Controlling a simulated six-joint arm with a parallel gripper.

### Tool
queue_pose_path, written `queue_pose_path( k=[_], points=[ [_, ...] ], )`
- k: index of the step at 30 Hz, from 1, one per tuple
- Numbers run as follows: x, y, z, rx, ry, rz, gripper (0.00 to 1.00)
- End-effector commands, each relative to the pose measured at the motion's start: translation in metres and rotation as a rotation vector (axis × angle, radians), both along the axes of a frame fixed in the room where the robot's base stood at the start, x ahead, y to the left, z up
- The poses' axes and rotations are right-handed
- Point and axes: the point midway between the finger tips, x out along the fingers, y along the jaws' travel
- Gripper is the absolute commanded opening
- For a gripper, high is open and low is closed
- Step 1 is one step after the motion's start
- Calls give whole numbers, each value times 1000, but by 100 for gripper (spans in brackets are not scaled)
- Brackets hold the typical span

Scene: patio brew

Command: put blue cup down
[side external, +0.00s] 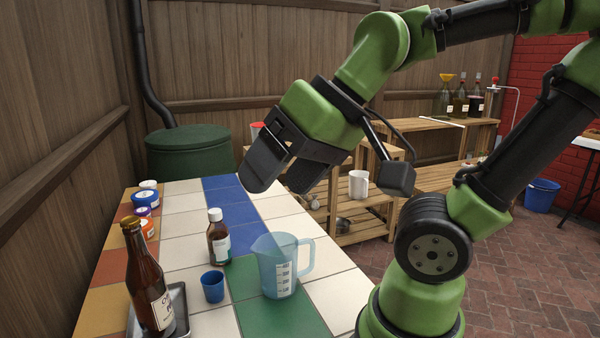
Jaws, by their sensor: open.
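A small blue cup (212,287) stands upright on the tiled table, left of a translucent blue measuring jug (281,264) and apart from it. My gripper (284,180) is up in the air above the table's far right part, well above the cup. Its two dark fingers point down, with a gap between them. Nothing shows between the fingers.
A brown medicine bottle (218,238) stands just behind the cup. A tall brown bottle (147,278) stands in a metal tray (181,294) at the front left. Several small jars, such as a white-and-blue one (146,200), line the left edge. White tiles (182,225) further back are clear.

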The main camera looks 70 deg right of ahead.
Motion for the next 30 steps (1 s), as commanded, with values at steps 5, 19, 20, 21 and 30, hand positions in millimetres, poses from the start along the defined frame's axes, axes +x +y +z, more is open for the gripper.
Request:
queue_pose_path(
  k=[5, 19, 20, 21, 30],
  points=[
    [-19, -3, 0, -9, -5, -22, 79],
    [-18, -4, 0, -14, 1, -21, 79],
    [-16, -4, 1, -16, 4, -20, 79],
    [-12, -5, 1, -23, 15, -17, 79],
    [67, -23, -8, -139, 182, 53, 79]
  ],
)
